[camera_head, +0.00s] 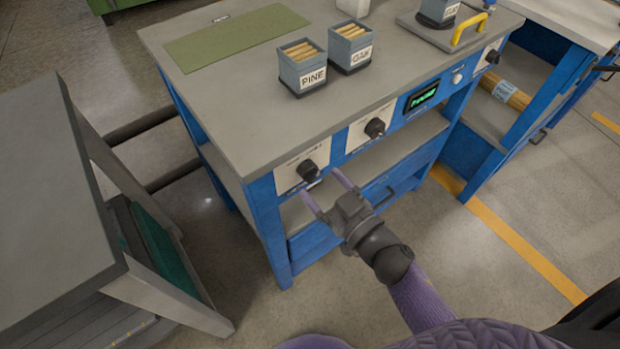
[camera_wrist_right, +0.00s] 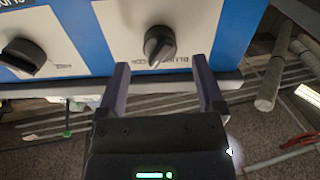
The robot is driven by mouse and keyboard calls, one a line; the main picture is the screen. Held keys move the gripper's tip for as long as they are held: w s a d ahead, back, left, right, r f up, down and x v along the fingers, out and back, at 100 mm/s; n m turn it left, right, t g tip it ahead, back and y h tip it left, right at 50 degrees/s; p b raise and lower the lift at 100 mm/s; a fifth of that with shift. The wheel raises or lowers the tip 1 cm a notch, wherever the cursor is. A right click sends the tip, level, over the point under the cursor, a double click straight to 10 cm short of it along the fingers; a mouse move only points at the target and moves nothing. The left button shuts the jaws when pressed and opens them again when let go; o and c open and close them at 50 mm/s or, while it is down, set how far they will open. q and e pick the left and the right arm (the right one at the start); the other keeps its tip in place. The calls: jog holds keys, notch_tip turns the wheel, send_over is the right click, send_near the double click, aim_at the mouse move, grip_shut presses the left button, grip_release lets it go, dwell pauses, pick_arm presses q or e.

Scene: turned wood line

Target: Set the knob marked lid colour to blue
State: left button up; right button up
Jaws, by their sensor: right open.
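A black knob (camera_head: 307,170) sits on a pale panel at the left end of the blue bench front. In the right wrist view this knob (camera_wrist_right: 158,45) is ahead of the fingers, centred between them. Upside-down print beside it seems to read BLUE; its title is too small to read, and I cannot tell its setting for sure. My right gripper (camera_head: 322,182) is open and empty, its fingertips just in front of and below the knob, apart from it. It also shows in the right wrist view (camera_wrist_right: 160,88). My left gripper is not in view.
A second knob (camera_head: 375,128) is to the right, then a green-lit display (camera_head: 423,96) and a third knob (camera_head: 493,57). The bench top (camera_head: 225,105) holds PINE (camera_head: 303,78) and OAK (camera_head: 350,57) boxes. A grey table (camera_head: 55,190) stands at left.

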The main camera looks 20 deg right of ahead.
aim_at(315, 178)
jog(key=shift+x, duration=1.55)
grip_shut()
